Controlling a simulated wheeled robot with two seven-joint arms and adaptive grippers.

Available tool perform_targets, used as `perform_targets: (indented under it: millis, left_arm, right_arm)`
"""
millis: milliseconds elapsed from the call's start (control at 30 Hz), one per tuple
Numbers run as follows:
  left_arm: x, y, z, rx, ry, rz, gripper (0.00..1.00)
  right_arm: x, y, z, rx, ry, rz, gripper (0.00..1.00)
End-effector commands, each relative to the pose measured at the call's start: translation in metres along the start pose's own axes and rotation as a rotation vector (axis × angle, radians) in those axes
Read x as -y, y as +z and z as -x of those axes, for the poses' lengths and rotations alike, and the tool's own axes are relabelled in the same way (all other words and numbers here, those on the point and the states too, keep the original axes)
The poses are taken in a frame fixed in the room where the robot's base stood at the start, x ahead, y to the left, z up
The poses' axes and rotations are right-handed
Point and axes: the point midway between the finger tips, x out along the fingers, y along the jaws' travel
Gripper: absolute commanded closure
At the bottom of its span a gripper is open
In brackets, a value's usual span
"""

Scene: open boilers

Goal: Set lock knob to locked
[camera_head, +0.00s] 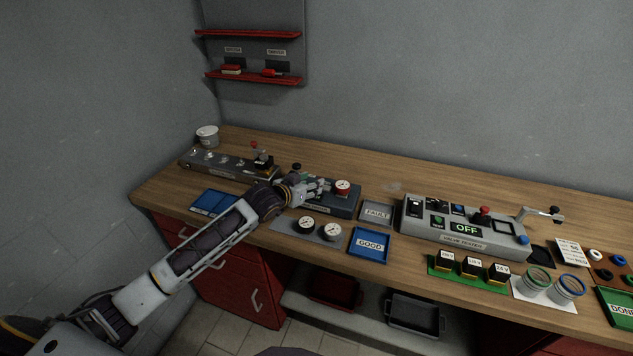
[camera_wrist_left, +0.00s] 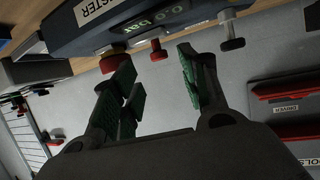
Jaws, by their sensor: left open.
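A dark blue tester (camera_head: 338,204) stands on the workbench, with a red-rimmed gauge (camera_head: 342,187) on it. In the left wrist view its body (camera_wrist_left: 165,22) fills the top, tilted, with a small red knob (camera_wrist_left: 158,53) and a black knob (camera_wrist_left: 232,44) on it. No readable label shows which is the lock knob, and its setting cannot be told. My left gripper (camera_head: 318,186) is at the tester. In the left wrist view its green-padded fingers (camera_wrist_left: 158,78) are apart, with nothing between them and the small red knob just beyond the gap. My right gripper is out of view.
A grey valve tester (camera_head: 462,246) reading OFF stands to the right. A FAULT tray (camera_head: 377,202) and a blue GOOD tray (camera_head: 355,257) lie near the blue tester. Loose gauges (camera_head: 306,224) sit in front of it. A long dark fixture (camera_head: 215,171) stands to the left.

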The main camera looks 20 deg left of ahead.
Motion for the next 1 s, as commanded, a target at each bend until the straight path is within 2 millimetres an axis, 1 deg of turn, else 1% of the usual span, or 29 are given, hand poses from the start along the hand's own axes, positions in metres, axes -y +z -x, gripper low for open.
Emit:
perform_targets:
  millis: [300, 500, 700, 967, 1000]
  left_arm:
    - [0.000, 0.000, -0.028, 0.001, 0.000, 0.000, 0.56]
    - [0.000, 0.000, -0.040, 0.000, 0.001, 0.000, 0.56]
    - [-0.001, 0.000, -0.045, 0.001, 0.001, -0.001, 0.56]
    - [-0.001, 0.000, -0.045, 0.001, 0.001, -0.001, 0.56]
    - [-0.001, 0.000, -0.045, 0.001, 0.001, -0.001, 0.60]
  right_arm:
    - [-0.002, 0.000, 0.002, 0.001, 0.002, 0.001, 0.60]
    - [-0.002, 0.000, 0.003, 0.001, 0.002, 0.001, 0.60]
    - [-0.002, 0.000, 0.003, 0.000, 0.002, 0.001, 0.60]
    - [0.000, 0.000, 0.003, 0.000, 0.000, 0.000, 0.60]
    - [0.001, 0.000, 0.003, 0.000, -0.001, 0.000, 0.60]
